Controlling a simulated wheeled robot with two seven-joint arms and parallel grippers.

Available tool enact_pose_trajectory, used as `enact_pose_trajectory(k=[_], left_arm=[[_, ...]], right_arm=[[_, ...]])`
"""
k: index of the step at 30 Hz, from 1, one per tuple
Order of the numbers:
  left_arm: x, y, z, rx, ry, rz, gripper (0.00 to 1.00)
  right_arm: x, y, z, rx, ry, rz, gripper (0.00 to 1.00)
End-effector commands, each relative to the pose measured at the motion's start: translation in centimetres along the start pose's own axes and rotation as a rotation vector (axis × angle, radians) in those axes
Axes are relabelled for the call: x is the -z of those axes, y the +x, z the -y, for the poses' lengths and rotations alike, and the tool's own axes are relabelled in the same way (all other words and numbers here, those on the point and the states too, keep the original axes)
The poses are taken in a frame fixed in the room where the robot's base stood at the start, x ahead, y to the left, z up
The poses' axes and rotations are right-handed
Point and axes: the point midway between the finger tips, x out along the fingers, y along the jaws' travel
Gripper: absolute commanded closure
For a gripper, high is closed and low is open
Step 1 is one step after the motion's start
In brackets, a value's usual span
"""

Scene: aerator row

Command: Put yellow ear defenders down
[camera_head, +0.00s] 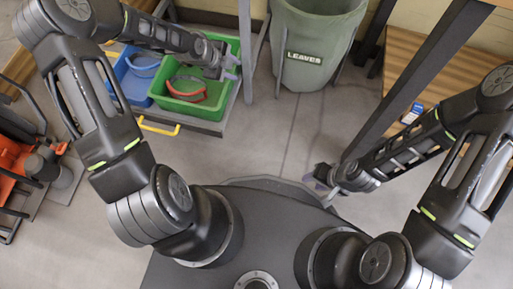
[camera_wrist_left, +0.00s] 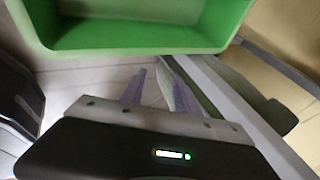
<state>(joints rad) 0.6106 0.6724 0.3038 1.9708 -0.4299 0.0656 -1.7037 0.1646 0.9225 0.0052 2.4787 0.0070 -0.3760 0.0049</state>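A yellow curved bar (camera_head: 159,127) shows at the front edge of the grey rack under the bins; I cannot tell whether it is the yellow ear defenders or a handle. No other yellow ear defenders are clear to see. My left gripper (camera_head: 233,68) is at the right side of the green bin (camera_head: 215,112), near the rack's post.
A red band (camera_head: 190,97) lies in the green bin. A blue bin (camera_head: 137,84) with a blue-grey band stands left of it. A grey-green LEAVES bin (camera_head: 312,45) stands behind, a wooden bench (camera_head: 425,65) at right, orange equipment (camera_head: 15,155) at left. The middle floor is clear.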

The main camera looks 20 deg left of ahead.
Motion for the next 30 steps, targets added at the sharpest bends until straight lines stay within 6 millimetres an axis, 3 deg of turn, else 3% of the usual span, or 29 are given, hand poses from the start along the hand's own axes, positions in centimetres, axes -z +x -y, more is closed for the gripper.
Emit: enact_pose_trajectory(k=[1,6,9,13,18,30], left_arm=[[3.2,1.4,-2.9,-0.043,-0.166,-0.039,0.63],[11.1,3.6,-13.3,-0.206,-0.878,-0.037,0.63],[13.7,3.4,-19.1,-0.283,-1.254,0.048,0.63],[15.2,2.3,-24.8,-0.321,-1.614,0.184,0.63],[15.4,1.2,-28.1,-0.314,-1.834,0.288,0.63],[15.4,1.1,-28.3,-0.310,-1.861,0.298,0.63]], right_arm=[[0.0,0.0,0.0,0.000,0.000,0.000,0.64],[0.0,0.0,0.0,0.000,0.000,0.000,0.64],[0.0,0.0,0.0,0.000,0.000,0.000,0.64],[0.0,0.0,0.0,0.000,0.000,0.000,0.64],[0.0,0.0,0.0,0.000,0.000,0.000,0.64],[0.0,0.0,0.0,0.000,0.000,0.000,0.64]])
